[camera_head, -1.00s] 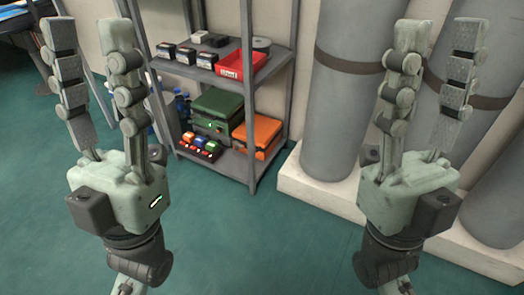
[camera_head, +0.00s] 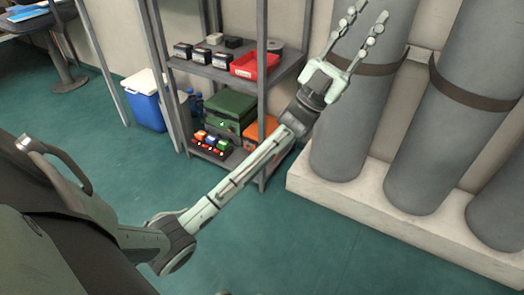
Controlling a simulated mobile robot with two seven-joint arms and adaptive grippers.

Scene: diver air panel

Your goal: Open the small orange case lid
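The small orange case (camera_head: 258,133) sits on the lower shelf of the grey rack, right of a green case (camera_head: 230,107). A rack post and my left arm cover part of it, so its lid shows only in part and its front is mostly hidden. My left arm reaches from the lower left across the rack's front. My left gripper (camera_head: 370,10) is open and empty, fingers pointing up, in front of a grey cylinder and up and right of the orange case. My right gripper is out of view.
Large grey cylinders (camera_head: 420,150) stand on a pale plinth (camera_head: 330,200) at the right. The upper shelf holds a red bin (camera_head: 255,66) and small boxes. A blue and white cooler (camera_head: 145,105) stands left of the rack. Green floor is clear in front.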

